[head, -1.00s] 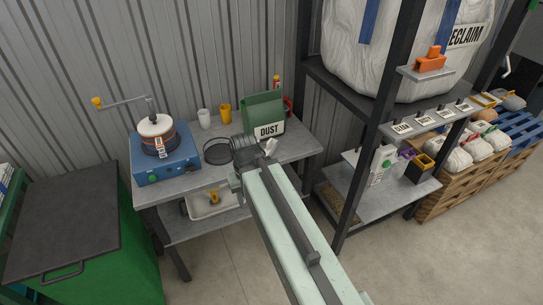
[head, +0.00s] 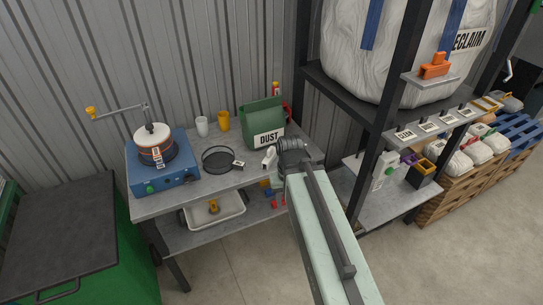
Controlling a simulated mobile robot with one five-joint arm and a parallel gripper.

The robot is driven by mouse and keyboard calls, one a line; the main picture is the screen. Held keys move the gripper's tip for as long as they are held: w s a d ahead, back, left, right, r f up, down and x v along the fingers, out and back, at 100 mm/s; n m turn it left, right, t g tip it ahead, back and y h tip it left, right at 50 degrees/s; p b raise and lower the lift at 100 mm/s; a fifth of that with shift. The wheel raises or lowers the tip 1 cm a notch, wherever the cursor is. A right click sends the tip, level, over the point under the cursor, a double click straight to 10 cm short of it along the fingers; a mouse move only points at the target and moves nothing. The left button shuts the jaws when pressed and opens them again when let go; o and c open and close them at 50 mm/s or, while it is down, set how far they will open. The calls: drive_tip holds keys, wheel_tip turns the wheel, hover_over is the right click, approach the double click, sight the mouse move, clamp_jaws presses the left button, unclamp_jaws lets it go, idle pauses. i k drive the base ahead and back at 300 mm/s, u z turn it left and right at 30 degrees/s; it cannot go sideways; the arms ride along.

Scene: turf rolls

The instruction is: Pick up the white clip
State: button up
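A small white object that looks like the white clip (head: 269,157) lies on the grey workbench (head: 190,188), in front of the green DUST bin. My arm reaches in from the bottom right. Its dark ribbed end, my gripper (head: 292,147), is just right of the white clip, over the right part of the bench. My fingers cannot be made out, so I cannot tell whether they are open or shut. No contact with the clip is visible.
The green DUST bin (head: 264,124) stands behind the clip. A round black sieve (head: 217,158) and a blue machine with a crank (head: 165,176) are to the left. A dark shelf post (head: 379,130) rises to the right. The lower bench shelf holds a white tray (head: 232,219).

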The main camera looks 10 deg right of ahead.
sight(268, 161)
drive_tip(key=i, duration=1)
drive_tip(key=u, duration=2.4)
drive_tip(key=k, duration=1.15)
drive_tip(key=u, duration=0.3)
drive_tip(key=i, duration=0.45)
drive_tip(key=u, duration=0.05)
